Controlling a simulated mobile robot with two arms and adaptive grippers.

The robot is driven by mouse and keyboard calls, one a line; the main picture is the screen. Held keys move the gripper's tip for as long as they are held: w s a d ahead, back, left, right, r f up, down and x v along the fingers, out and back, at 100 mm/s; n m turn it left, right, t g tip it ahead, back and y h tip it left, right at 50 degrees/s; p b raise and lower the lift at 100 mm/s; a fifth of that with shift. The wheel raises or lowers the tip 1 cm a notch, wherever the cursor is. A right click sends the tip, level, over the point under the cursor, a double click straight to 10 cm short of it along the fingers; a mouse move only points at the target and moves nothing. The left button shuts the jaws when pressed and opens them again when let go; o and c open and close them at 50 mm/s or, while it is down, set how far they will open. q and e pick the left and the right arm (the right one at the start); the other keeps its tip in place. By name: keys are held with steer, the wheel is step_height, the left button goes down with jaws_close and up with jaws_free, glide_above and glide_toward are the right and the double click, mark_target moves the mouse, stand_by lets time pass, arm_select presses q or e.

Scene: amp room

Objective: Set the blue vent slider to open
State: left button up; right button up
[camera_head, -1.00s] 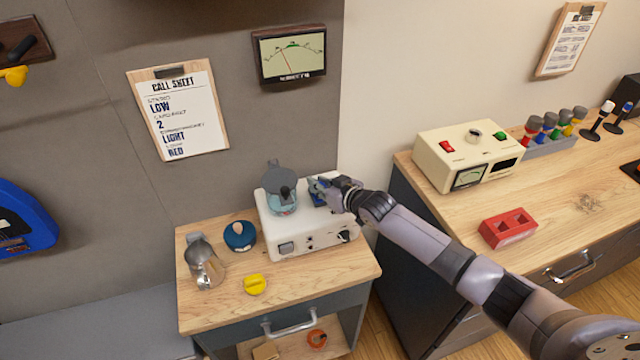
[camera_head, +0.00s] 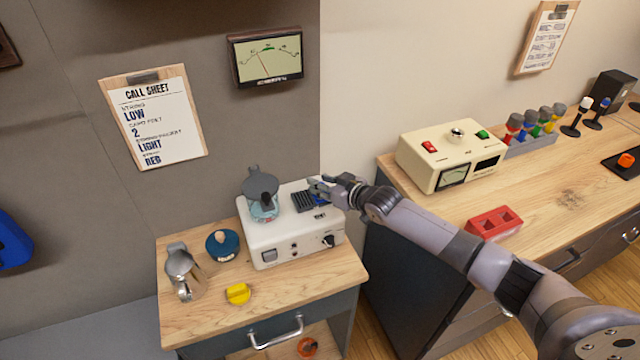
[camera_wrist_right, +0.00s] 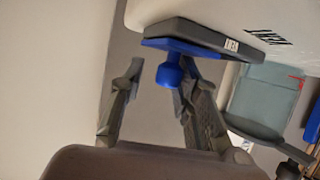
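The blue vent slider (camera_wrist_right: 170,72) is a round knob on a blue plate in the right wrist view. It sits at a dark plate (camera_wrist_right: 215,38) with a small white label on the white box. The knob is between the tips of my right gripper (camera_wrist_right: 155,85), nearer the right-hand finger. The fingers stand apart. In the head view my right gripper (camera_head: 318,186) is at the right rear of the white box (camera_head: 262,238), beside a dark slotted grille (camera_head: 303,202). A little blue shows there, partly hidden by the gripper. My left gripper is out of view.
A glass jug (camera_head: 264,207) stands on the box, left of the grille. A cream meter box (camera_head: 420,165) stands on the right counter.

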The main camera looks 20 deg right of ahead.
steer(key=shift+o, duration=0.7)
steer(key=shift+s+d+f, duration=0.1)
steer(key=shift+s+f, duration=0.05)
steer(key=shift+f, duration=0.1)
steer(key=shift+s+a, duration=0.1)
steer(key=shift+a, duration=0.1)
steer(key=v, duration=1.2)
steer(key=shift+w+r, duration=0.25)
steer(key=shift+r, duration=0.05)
steer(key=shift+d, duration=0.1)
